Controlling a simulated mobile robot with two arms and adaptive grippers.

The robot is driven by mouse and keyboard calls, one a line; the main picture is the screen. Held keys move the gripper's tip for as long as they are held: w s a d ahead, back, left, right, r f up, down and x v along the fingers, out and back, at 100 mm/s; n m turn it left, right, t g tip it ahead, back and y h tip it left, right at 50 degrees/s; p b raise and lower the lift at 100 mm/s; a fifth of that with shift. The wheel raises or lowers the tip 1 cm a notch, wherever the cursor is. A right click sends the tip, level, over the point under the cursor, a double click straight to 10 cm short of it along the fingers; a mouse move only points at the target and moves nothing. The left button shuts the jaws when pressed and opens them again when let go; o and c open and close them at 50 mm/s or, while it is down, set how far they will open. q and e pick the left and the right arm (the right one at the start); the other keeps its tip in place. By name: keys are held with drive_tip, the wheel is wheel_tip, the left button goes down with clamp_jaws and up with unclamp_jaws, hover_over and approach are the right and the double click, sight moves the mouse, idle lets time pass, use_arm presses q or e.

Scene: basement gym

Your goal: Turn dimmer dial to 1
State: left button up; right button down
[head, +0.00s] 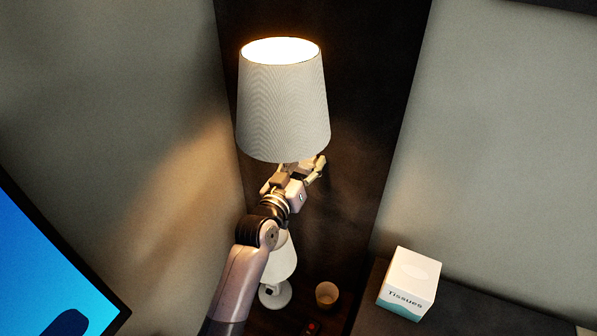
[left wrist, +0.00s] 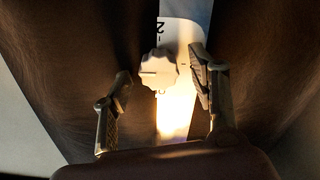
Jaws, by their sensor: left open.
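The dimmer dial (left wrist: 158,72) is a white scalloped knob in the left wrist view, on a narrow pale plate (left wrist: 183,32). An upside-down "2" shows above it; I cannot make out a "1". My left gripper (head: 302,165) is just below a large lit lampshade (head: 284,105) in the head view. In the left wrist view its open fingers stand either side of the dial, with a visible gap on the left. The right finger is close to the dial; I cannot tell whether it touches. The dial is not discernible in the head view. My right gripper is not in view.
A tissue box (head: 409,284) stands at the lower right. A blue screen (head: 50,265) is at the lower left.

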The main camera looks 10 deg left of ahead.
use_arm(q)
drive_tip(key=s+a, duration=0.2)
drive_tip(key=s, duration=0.9)
drive_tip(key=shift+s, duration=0.25)
drive_tip(key=shift+a+f, duration=0.1)
